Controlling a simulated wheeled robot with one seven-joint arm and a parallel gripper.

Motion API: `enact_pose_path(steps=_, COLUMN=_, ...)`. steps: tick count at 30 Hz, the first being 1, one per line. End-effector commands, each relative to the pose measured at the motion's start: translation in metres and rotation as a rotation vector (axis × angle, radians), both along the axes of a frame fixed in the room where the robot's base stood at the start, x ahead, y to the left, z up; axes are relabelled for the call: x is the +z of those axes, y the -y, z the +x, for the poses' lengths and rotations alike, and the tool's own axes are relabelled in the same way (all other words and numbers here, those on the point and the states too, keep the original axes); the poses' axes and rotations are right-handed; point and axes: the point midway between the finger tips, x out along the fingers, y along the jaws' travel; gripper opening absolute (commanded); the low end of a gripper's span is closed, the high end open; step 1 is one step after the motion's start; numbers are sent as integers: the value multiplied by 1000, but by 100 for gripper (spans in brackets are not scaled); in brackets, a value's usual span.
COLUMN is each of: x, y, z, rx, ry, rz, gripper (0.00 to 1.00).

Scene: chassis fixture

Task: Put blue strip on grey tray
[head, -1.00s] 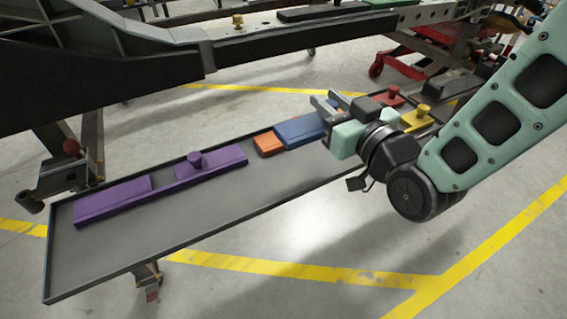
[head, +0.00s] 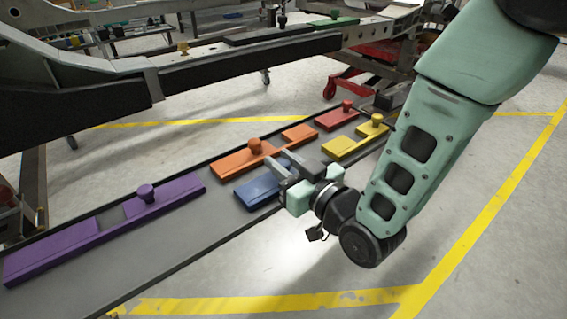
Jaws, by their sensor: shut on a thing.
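The blue strip (head: 256,190) is a flat bar at the near side of the long grey tray (head: 185,232), in front of the orange strip. My gripper (head: 284,172) is at the right part of the blue strip, with its jaws shut on it. The jaws hide the held part and the strip's right end. I cannot tell whether the strip rests on the tray or hangs just above it.
On the tray lie a purple strip (head: 70,250), an orange strip (head: 235,161), a red strip (head: 333,120) and a yellow strip (head: 345,147). The dark chassis beam (head: 240,62) runs above and behind. Bare tray shows left of the blue strip.

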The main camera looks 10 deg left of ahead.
Motion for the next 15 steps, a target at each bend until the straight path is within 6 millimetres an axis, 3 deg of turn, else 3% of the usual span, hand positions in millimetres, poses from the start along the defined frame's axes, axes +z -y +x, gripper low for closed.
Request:
enact_pose_path(steps=2, x=-3, y=0, z=0, rx=0, ry=0, rz=0, gripper=1)
enact_pose_path(steps=3, x=-3, y=0, z=0, rx=0, ry=0, rz=0, gripper=28)
enact_pose_path(steps=5, x=-2, y=0, z=0, rx=0, ry=0, rz=0, gripper=44)
enact_pose_path(steps=15, x=0, y=0, z=0, rx=0, ry=-1, rz=-1, gripper=47)
